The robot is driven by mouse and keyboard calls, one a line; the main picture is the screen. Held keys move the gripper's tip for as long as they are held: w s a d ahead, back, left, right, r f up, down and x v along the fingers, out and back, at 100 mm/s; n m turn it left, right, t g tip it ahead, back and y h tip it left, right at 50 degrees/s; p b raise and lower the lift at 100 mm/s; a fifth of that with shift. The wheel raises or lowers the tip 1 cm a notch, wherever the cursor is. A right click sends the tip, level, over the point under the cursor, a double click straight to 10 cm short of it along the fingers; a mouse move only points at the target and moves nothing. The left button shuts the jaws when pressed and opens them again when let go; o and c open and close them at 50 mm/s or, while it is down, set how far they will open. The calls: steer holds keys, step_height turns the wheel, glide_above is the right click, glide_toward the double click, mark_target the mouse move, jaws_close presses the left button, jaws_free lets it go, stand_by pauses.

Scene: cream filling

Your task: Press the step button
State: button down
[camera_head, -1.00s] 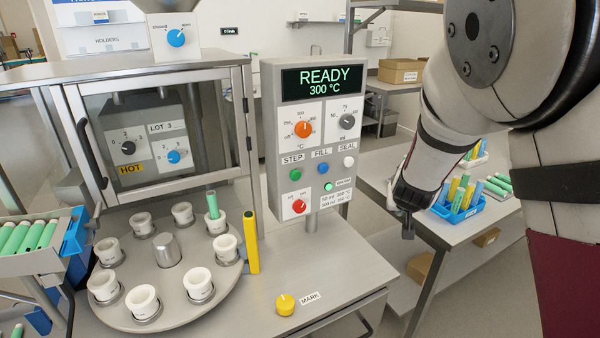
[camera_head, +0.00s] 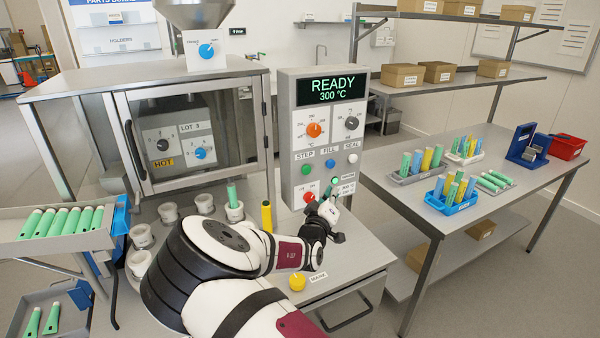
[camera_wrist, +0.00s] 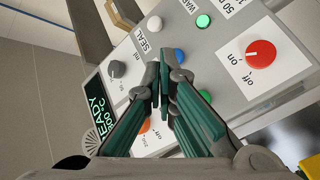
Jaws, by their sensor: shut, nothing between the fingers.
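The step button is a green round button (camera_head: 307,169) under the STEP label on the grey control panel (camera_head: 286,120) in the head view. In the wrist view the green step button (camera_wrist: 206,96) shows beside my right finger, partly hidden by it. My gripper (camera_wrist: 160,78) is shut and empty, with its fingertips over the panel face near the blue FILL button (camera_wrist: 179,56). In the head view my gripper (camera_head: 327,207) is in front of the panel's lower part, below the buttons. I cannot tell whether it touches the panel. The display reads READY 300 °C.
The white SEAL button (camera_wrist: 155,23), a green lamp (camera_wrist: 203,20) and a red knob (camera_wrist: 261,53) are nearby on the panel. A yellow post (camera_head: 266,216) stands left of my wrist, and a yellow MARK button (camera_head: 297,282) is on the table below.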

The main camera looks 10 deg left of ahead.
mark_target(306, 169)
steer(key=shift+s+a+r+n+y, duration=0.1)
steer(key=shift+s+a+n+y, duration=0.2)
steer(key=shift+a, duration=0.25)
steer(key=shift+w, duration=0.1)
steer(key=w+a+b, duration=0.5)
steer(key=w+b, duration=0.1)
steer(key=w, duration=0.1)
steer(key=shift+w, duration=0.15)
stand_by(1.4)
steer(key=shift+w+a, duration=0.2)
steer(key=shift+w, duration=0.15)
